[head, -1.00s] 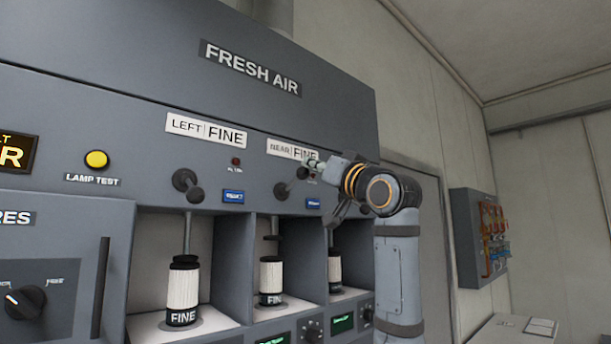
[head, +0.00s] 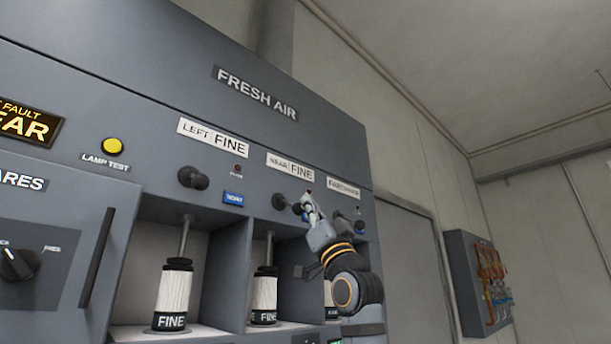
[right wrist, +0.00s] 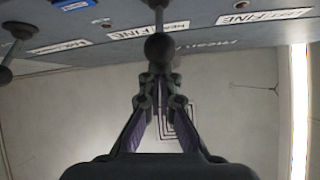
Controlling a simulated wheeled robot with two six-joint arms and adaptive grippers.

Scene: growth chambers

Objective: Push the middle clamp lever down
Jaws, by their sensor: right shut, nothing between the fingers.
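My right gripper (head: 309,207) is shut and empty, right beside the middle knob. In the right wrist view a lever's ball knob (right wrist: 159,47) is just past my shut right fingertips (right wrist: 160,82); whether they touch is unclear. The right lever (head: 358,212) is partly hidden behind my gripper. My left gripper is out of view.
Bays below the levers hold white canisters (head: 174,290) marked FINE, each under a rod. A wall box (head: 478,285) with red pipes hangs at the right.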

